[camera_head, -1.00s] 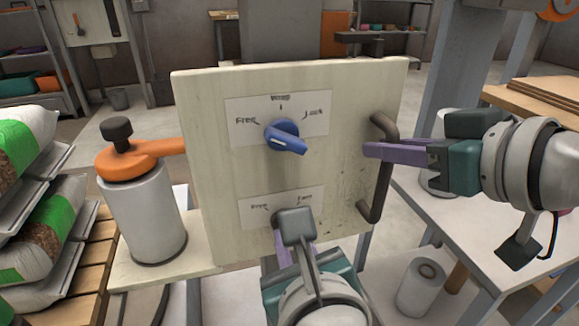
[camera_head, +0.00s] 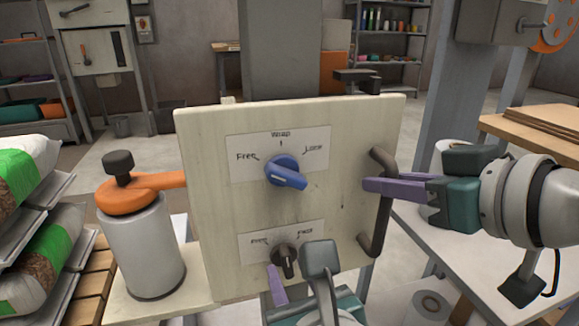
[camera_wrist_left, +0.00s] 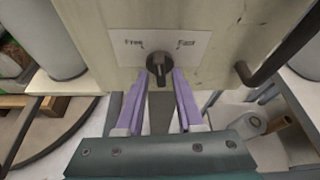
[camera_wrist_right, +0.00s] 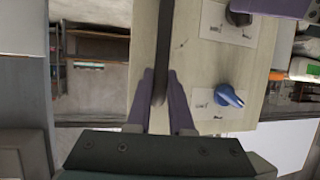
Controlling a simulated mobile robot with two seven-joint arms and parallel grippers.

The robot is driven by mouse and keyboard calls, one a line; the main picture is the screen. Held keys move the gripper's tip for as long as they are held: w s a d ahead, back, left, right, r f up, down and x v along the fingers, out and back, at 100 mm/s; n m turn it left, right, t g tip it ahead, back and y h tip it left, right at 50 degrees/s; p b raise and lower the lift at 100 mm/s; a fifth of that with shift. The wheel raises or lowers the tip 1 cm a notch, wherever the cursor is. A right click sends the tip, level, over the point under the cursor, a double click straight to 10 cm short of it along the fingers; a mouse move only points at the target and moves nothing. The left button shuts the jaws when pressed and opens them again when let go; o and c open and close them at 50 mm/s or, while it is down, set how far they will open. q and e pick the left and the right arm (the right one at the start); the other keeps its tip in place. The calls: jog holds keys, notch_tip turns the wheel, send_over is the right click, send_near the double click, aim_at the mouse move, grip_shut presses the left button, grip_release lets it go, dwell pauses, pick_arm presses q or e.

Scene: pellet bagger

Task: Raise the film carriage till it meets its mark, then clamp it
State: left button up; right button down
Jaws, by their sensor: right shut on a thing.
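The cream panel (camera_head: 225,215), seemingly the film carriage's front, stands upright in the middle of the head view. My right gripper (camera_head: 372,186) is shut on the dark bar handle (camera_head: 380,225) at its right edge; the right wrist view shows the bar (camera_wrist_right: 163,60) between the fingers. A blue knob (camera_head: 285,171) sits below the labels Free, Wrap and Lock. A small black knob (camera_head: 286,262) sits below Free and Fast. My left gripper (camera_wrist_left: 160,85) is open, its fingers at either side of this knob (camera_wrist_left: 159,68) and slightly below. I cannot make out the height mark.
A grey cylinder (camera_head: 145,250) with an orange lever (camera_head: 130,190) stands left of the panel. Sacks (camera_head: 40,225) lie stacked at far left. A white table (camera_head: 450,262) is at right, with brown boards (camera_head: 545,130) behind. A film roll (camera_head: 430,305) is low at right.

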pick_arm(q)
jog(key=shift+o, duration=0.5)
jog(key=shift+s+d+r, duration=0.1)
jog(key=shift+s, duration=0.1)
jog(key=v, duration=1.1)
jog(key=shift+s, duration=0.3)
jog(key=shift+r, duration=0.15)
jog(key=x, duration=0.4)
jog(key=r+x, duration=0.1)
jog(key=x, duration=0.6)
jog(key=shift+w+a+r, duration=0.25)
jog(key=shift+w+a, duration=0.05)
jog(key=shift+w, duration=0.4)
